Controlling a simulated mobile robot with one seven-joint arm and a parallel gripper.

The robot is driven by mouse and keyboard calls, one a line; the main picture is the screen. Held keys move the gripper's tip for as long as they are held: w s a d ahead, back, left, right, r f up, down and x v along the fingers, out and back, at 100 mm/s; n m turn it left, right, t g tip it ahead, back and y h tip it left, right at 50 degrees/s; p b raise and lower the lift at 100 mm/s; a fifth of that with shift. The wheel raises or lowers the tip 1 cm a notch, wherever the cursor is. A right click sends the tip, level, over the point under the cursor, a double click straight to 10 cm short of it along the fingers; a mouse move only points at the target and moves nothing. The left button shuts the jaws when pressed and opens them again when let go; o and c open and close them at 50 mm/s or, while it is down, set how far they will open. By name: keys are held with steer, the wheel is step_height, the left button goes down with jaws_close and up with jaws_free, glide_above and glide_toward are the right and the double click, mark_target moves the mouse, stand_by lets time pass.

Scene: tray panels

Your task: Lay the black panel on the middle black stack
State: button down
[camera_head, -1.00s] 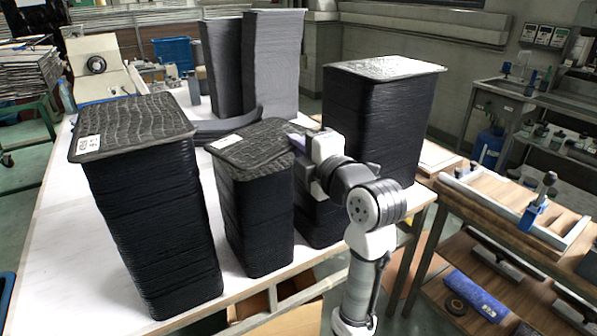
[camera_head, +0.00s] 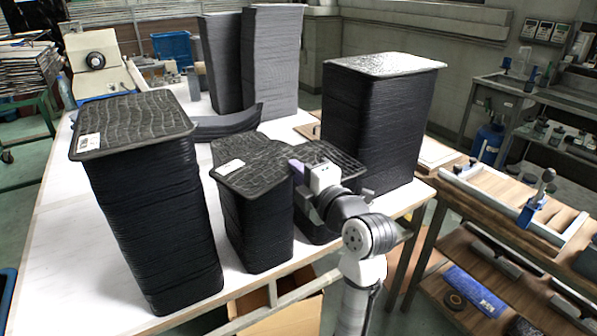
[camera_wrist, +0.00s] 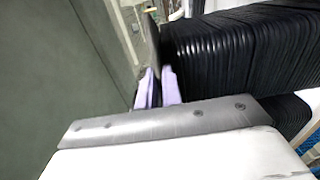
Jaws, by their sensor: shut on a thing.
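The black panel (camera_head: 255,172), with a white label and a crocodile-like texture, lies flat above the middle black stack (camera_head: 258,235) in the head view. My gripper (camera_head: 297,170) is shut on its right edge. In the wrist view, the purple fingertips (camera_wrist: 157,88) hold the thin dark panel (camera_wrist: 153,42) edge-on. It runs alongside the end of a ribbed black stack (camera_wrist: 235,45), very close to it. I cannot tell whether they touch. The panel hides much of the middle stack's top.
A taller black stack (camera_head: 155,225) stands at the left, and a tall one (camera_head: 375,125) at the right. Another textured black top (camera_head: 335,158) lies just behind my gripper. Grey stacks (camera_head: 272,65) stand at the back. The white table (camera_head: 60,250) is clear at the far left.

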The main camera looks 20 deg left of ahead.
steer(key=c, duration=1.6)
jaws_free()
steer(key=shift+f, duration=0.1)
steer(key=shift+o, duration=0.2)
steer(key=b+v, duration=0.3)
steer(key=v, duration=0.9)
